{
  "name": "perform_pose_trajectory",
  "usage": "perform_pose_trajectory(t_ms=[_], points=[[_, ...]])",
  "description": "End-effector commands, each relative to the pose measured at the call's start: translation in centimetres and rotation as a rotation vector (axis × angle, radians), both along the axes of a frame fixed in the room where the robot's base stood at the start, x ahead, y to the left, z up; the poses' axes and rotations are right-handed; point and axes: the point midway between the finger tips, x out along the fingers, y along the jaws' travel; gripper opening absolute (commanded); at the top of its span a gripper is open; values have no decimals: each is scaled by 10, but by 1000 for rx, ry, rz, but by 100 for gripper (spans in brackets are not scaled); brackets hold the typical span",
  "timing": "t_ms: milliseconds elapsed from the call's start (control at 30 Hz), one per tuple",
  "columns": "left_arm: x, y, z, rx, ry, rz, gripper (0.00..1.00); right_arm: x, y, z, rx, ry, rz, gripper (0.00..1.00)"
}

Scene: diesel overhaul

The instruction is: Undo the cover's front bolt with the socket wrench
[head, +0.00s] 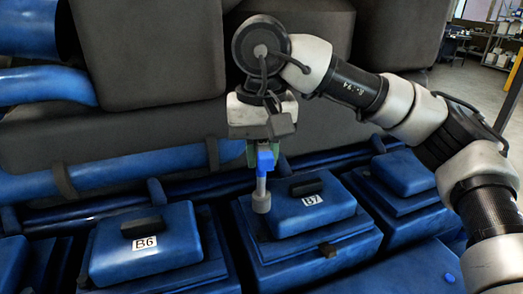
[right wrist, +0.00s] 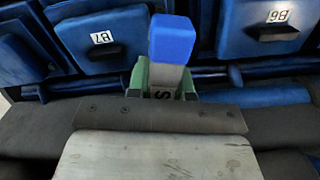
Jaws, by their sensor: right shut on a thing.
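My right gripper (head: 254,150) is shut on the socket wrench (head: 263,178), which has a blue handle and a grey shaft with a wider socket end. The wrench hangs upright with its socket at the left side of the blue cover labelled B7 (head: 325,217); I cannot tell whether it touches the cover. In the right wrist view, the blue handle (right wrist: 172,40) stands between the green fingertips (right wrist: 163,80). My left gripper is not in view.
Cover B6 (head: 146,258) stands left of B7, and another blue cover (head: 408,172) stands to the right. A blue pipe (head: 130,168) and large dark grey engine blocks (head: 150,50) rise behind. Shelving (head: 505,45) is far off at the upper right.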

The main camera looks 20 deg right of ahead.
Motion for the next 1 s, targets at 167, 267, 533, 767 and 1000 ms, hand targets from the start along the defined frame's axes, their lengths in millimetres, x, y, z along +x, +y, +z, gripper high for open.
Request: perform_pose_trajectory(t_ms=[167, 267, 533, 767, 1000], points=[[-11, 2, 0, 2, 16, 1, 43, 0, 0, -3, 0, -3, -274, 0], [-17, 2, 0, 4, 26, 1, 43, 0, 0, -6, 0, -3, -429, 0], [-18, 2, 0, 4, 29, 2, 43, 1, 0, -12, 1, -5, -852, 0], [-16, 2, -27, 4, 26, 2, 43, 1, 1, -24, 2, -1, -1193, 0], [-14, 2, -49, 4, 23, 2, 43, 1, 1, -29, 1, -1, -1550, 0]])
